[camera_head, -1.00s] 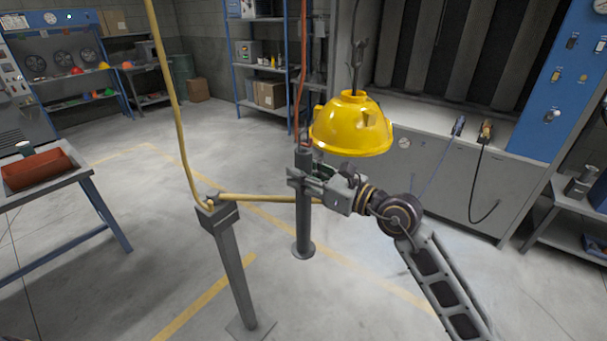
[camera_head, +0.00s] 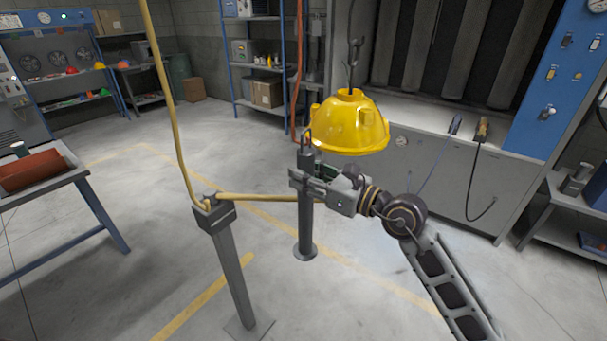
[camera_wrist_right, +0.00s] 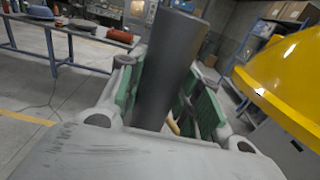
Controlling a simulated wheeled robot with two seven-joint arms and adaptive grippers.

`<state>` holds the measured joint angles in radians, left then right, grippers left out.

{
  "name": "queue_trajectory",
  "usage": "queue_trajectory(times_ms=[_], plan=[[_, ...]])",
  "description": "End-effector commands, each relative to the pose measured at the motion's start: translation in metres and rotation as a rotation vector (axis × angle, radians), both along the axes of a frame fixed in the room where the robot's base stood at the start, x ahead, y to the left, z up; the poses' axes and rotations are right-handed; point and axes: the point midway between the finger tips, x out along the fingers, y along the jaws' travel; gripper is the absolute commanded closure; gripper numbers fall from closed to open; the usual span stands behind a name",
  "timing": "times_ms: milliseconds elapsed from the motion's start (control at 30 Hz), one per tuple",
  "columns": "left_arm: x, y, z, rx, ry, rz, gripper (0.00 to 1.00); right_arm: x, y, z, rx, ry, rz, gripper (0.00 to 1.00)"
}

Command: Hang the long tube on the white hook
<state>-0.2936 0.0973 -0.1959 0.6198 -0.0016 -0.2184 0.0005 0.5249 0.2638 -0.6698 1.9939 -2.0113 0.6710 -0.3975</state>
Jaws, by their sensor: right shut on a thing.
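My right gripper (camera_head: 308,184) is shut on a dark grey upright cylinder (camera_head: 306,159). In the right wrist view the cylinder (camera_wrist_right: 167,72) stands between the green finger pads, slightly tilted. In the head view it lines up with a grey floor post (camera_head: 305,225) below; I cannot tell whether they are one piece. A long yellow tube (camera_head: 172,95) comes down from above to a post on the left, and a yellow length runs across toward my right gripper. I cannot make out a white hook. My left gripper is not in view.
A yellow hood (camera_head: 350,122) hangs just above and right of my right gripper, and close by in the wrist view. The left post (camera_head: 232,270) stands nearby. A table with a red container (camera_head: 30,170) is at left. A grey cabinet (camera_head: 440,175) is behind.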

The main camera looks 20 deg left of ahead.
Motion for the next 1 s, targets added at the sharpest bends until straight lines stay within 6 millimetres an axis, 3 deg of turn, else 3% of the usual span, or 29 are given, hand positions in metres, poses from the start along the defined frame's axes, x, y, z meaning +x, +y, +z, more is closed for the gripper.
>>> queue_trajectory(times_ms=[1000], plan=[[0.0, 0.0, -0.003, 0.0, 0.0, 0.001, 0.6, -0.008, -0.02, 0.002, 0.002, -0.002, 0.0, 1.0]])
